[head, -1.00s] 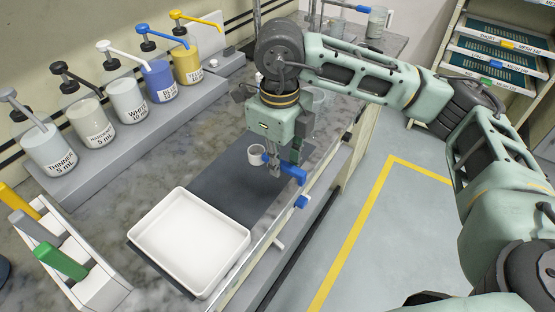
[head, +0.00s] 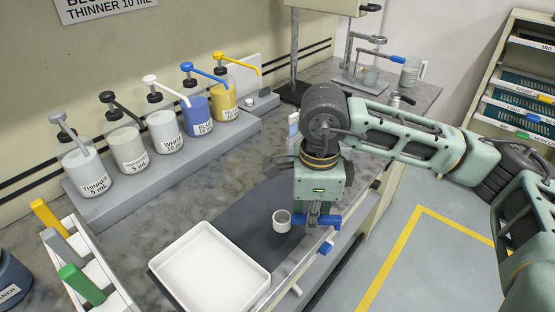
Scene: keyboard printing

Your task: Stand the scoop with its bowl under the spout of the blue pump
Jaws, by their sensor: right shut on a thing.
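The scoop has a small grey-white bowl (head: 282,222) and a blue handle (head: 327,222). My right gripper (head: 312,218) is shut on the scoop at its handle, with the bowl upright to its left. The bowl is over the dark mat, behind the white tray's right corner; I cannot tell whether it touches the mat. The blue pump (head: 197,115) stands on the grey ledge, between the white and yellow pumps. Its blue spout (head: 207,74) points right and toward the bench. The scoop is to the right and well in front of this spout. My left gripper is out of view.
A white tray (head: 172,283) lies on the dark mat (head: 238,217). Several other pumps line the grey ledge (head: 105,208). A rack with coloured handles (head: 112,297) is at front left. Bare marble bench (head: 190,205) lies between ledge and mat. A stand (head: 293,88) rises behind my arm.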

